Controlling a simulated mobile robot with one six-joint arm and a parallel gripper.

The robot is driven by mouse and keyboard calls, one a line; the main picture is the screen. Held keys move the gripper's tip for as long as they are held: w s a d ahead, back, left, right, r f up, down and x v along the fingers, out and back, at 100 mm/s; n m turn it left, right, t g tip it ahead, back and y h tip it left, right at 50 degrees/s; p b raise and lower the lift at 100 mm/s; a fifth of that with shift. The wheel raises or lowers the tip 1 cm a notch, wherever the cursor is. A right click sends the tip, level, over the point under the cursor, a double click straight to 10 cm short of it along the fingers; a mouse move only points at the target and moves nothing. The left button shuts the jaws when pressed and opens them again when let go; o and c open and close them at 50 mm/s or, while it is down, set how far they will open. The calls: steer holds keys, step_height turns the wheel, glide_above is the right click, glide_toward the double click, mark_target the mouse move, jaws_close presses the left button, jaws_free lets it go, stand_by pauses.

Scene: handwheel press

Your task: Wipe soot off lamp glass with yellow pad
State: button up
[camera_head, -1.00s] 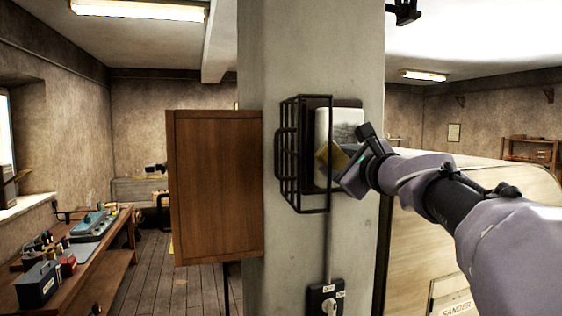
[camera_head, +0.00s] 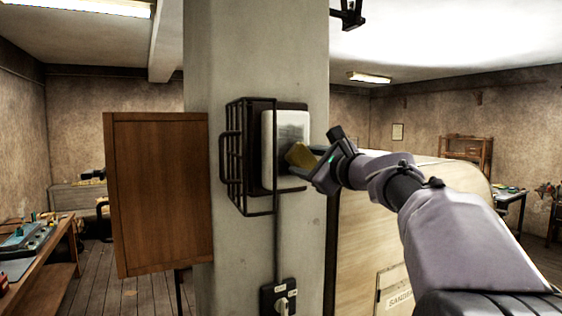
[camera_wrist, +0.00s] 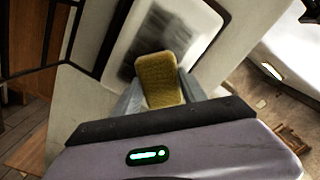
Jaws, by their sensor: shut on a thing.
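The lamp glass (camera_head: 271,140) is a white panel on a dark housing (camera_head: 259,118) on the pillar. Grey soot (camera_head: 294,132) covers part of it, and dark streaks (camera_wrist: 128,68) show beside the pad in the wrist view. The wire cage (camera_head: 236,165) of the lamp is swung open to the left. My gripper (camera_head: 312,165) is shut on the yellow pad (camera_head: 299,155), which is at the right part of the glass. In the wrist view the pad (camera_wrist: 160,82) sits between the two fingers over the glass (camera_wrist: 196,24). I cannot tell whether it touches.
A brown wooden cabinet door (camera_head: 158,190) stands left of the pillar (camera_head: 215,60). A switch box (camera_head: 280,299) is low on the pillar. A large pale machine marked SANDER (camera_head: 365,240) stands to the right, behind my arm. A workbench (camera_head: 30,262) is at the far left.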

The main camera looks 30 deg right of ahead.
steer(key=shift+d, duration=0.9)
step_height(320, 180, up, 3)
steer(key=shift+w+a+f+p, duration=0.1)
steer(key=shift+a+f+p, duration=0.1)
steer(key=shift+p, duration=1)
steer(key=shift+a+f+b, duration=0.15)
steer(key=shift+a+b, duration=0.2)
steer(key=shift+a, duration=0.05)
steer(key=a, duration=0.3)
steer(key=a+b, duration=0.1)
steer(key=a, duration=0.2)
steer(key=shift+s+a, duration=0.2)
steer(key=shift+a, duration=0.45)
steer(key=r+p, duration=0.2)
steer(key=shift+d+r, duration=0.3)
steer(key=shift+r, duration=0.05)
steer(key=shift+w+d+f, duration=0.1)
steer(key=shift+d+f, duration=0.05)
steer(key=shift+d, duration=3.85)
steer(key=shift+a, duration=0.2)
steer(key=b, duration=0.2)
glide_toward(304, 140)
steer(key=shift+w, duration=0.35)
